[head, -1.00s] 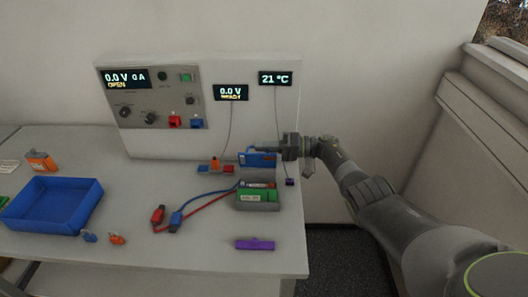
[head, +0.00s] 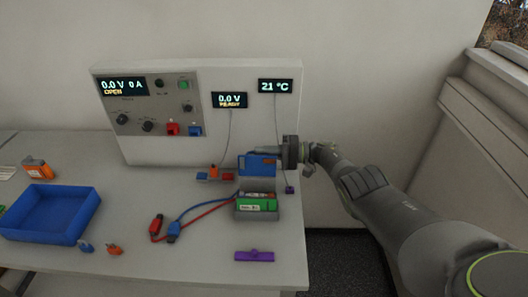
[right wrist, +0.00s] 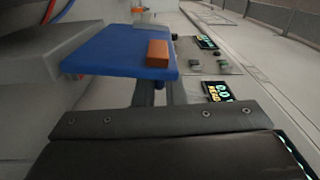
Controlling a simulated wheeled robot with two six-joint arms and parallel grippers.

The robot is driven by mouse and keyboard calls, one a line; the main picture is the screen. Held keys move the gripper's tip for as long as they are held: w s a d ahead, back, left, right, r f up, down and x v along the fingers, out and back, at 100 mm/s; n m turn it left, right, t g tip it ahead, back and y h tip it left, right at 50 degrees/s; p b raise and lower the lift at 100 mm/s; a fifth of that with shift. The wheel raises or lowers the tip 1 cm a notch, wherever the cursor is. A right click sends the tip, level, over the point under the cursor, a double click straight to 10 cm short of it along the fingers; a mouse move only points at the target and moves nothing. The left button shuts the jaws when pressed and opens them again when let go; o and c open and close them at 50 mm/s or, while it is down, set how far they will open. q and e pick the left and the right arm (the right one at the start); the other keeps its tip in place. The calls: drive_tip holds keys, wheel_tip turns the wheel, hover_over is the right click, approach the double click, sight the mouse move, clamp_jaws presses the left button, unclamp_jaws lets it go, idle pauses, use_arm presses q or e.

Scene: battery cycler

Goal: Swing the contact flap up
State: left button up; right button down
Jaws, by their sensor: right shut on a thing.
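The blue contact flap (head: 257,166) stands up at the back of the grey battery holder (head: 257,216), in front of the cycler's white case. In the right wrist view the flap (right wrist: 118,50) is a flat blue plate with an orange block (right wrist: 158,53) on it. My right gripper (head: 278,152) comes in from the right at the flap's upper right side and is shut on the flap; its fingertips are mostly hidden. A green battery (head: 257,205) lies in the holder below the flap. My left gripper is not in view.
A blue tray (head: 92,214) stands at the left. Red and blue clip leads (head: 172,232) run to the holder. A purple bar (head: 254,256) lies near the front edge. The cycler panel (head: 150,113) is behind, with a small display (head: 229,100) reading READY.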

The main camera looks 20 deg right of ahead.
drive_tip(key=c, duration=1.5)
unclamp_jaws()
drive_tip(key=shift+w+f, duration=0.1)
drive_tip(key=shift+f, duration=0.05)
drive_tip(key=shift+d, duration=0.1)
drive_tip(key=b+v, duration=0.4)
drive_tip(key=v, duration=1.3)
drive_tip(key=shift+d, duration=0.1)
